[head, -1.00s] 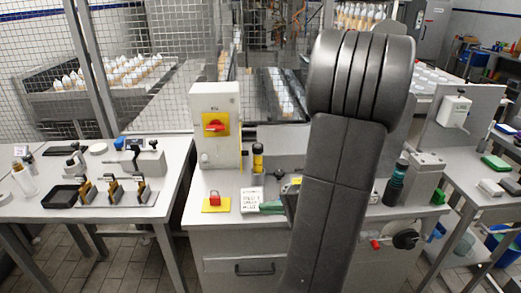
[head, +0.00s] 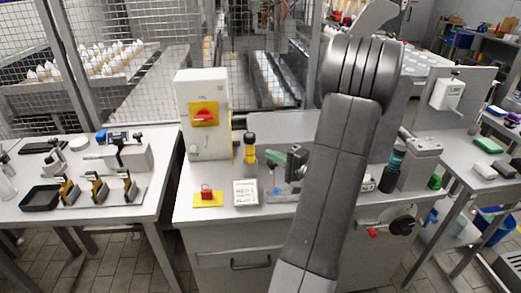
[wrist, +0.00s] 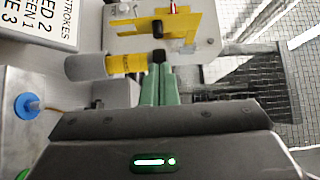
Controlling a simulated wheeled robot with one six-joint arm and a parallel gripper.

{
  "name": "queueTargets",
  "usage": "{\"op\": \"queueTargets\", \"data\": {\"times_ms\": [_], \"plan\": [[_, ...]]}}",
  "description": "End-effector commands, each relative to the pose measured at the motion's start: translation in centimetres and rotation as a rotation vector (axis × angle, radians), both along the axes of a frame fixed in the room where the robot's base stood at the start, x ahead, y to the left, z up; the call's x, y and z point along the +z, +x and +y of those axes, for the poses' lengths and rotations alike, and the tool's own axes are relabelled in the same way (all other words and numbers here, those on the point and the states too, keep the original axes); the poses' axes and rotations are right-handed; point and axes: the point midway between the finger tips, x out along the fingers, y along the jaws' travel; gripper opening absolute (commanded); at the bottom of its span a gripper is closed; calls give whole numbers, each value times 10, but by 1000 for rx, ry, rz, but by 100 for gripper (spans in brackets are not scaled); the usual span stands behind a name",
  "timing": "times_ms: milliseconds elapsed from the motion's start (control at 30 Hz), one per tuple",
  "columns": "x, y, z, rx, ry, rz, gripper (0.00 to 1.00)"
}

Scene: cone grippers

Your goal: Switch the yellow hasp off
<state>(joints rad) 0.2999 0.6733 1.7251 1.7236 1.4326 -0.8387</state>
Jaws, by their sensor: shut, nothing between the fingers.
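A cream switch box (head: 203,143) stands at the back of the middle bench. Its front has a yellow plate (head: 196,107) with a red handle (head: 205,117). A second yellow plate (head: 199,199) with a red padlock (head: 207,192) lies on the bench in front. I cannot tell surely which yellow part is the hasp. My gripper (head: 268,156) has green fingers, shut and empty, pointing left near a black-and-yellow cylinder (head: 250,148). In the wrist view the fingers (wrist: 158,82) are together near the cylinder's yellow band (wrist: 125,63); contact is unclear. The box's yellow plate (wrist: 150,33) shows beyond.
A white printed card (head: 246,193) stands right of the padlock plate. A dark green bottle (head: 393,168) stands right of my arm. The left bench holds a black tray (head: 41,198) and several small clamps. Wire mesh fencing rises behind the benches.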

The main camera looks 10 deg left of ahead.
Motion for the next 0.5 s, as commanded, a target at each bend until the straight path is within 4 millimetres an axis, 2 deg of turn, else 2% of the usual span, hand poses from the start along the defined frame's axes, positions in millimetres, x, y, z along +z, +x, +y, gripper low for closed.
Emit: {"op": "queueTargets", "data": {"times_ms": [300, 500], "plan": [[2, 25, 47, 4, 0, 1, 0], [1, 39, 72, 3, 0, 1, 0]]}}
